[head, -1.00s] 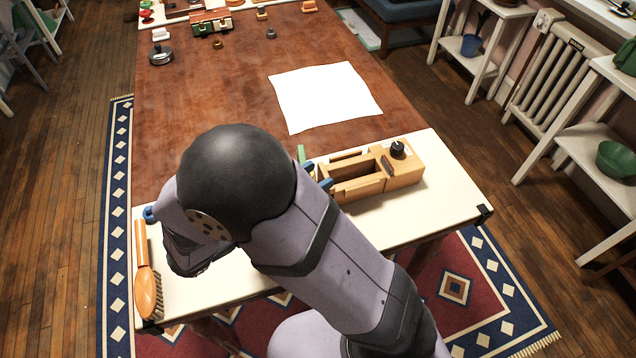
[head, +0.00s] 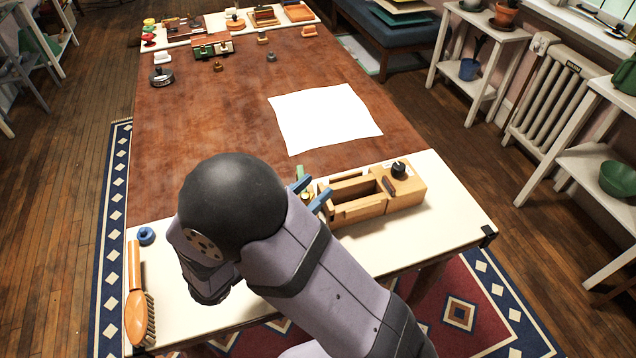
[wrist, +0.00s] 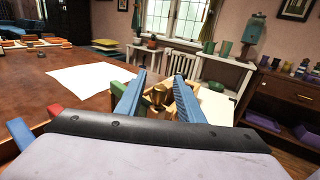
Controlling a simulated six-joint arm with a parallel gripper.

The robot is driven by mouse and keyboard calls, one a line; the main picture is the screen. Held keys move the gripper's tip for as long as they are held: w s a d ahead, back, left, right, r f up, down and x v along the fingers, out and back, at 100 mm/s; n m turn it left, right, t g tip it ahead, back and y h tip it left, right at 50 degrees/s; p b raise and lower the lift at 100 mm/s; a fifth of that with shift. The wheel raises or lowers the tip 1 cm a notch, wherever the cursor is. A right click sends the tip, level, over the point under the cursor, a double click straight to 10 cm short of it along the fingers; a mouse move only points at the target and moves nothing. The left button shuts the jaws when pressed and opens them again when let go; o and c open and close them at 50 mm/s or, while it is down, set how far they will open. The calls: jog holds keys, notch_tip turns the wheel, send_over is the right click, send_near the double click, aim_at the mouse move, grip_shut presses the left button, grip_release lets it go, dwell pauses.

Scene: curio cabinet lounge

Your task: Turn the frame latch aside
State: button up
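A light wooden box-like frame (head: 358,208) with an open slot lies on the cream end of the table in the head view. A small brass knob-like part (wrist: 159,95), perhaps the latch, stands at its near-left end in the wrist view. My gripper (head: 312,194) has two blue fingers at the frame's left end. In the wrist view my gripper (wrist: 160,90) is open, with its fingers spread on either side of the brass part. I cannot tell whether either finger touches it. My arm hides the table to the left of the frame.
A black knob (head: 398,168) stands on the frame's right end. A white sheet (head: 325,118) lies on the brown table top behind. A brush (head: 136,312) and a blue knob (head: 146,235) lie at left. Small items line the far edge. The brown middle is largely clear.

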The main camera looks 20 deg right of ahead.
jog(key=shift+x, duration=1.3)
grip_shut()
jog(key=shift+m+g+h+p, duration=0.3)
jog(key=shift+m+g+p, duration=0.1)
jog(key=shift+g, duration=0.1)
jog(key=shift+s+d+r+m+g+h+p, duration=0.15)
jog(key=shift+m+g+h+p, duration=0.2)
jog(key=shift+g, duration=0.25)
jog(key=shift+s+f+m+g+h+p, duration=0.15)
jog(key=shift+m+g+p, duration=0.1)
jog(key=shift+m+g, duration=0.3)
jog(key=shift+s+d+m+g+h+p, duration=0.15)
jog(key=shift+s+m+g+p, duration=0.1)
jog(key=shift+m+g, duration=0.5)
jog(key=shift+s+a+m+g+h+p, duration=0.1)
jog(key=shift+s+m+g+h+p, duration=0.15)
jog(key=shift+g, duration=0.75)
jog(key=shift+s+d+m+g+h+p, duration=0.1)
jog(key=shift+m+g+p, duration=0.2)
jog(key=shift+m+g, duration=0.45)
jog(key=shift+g, duration=0.25)
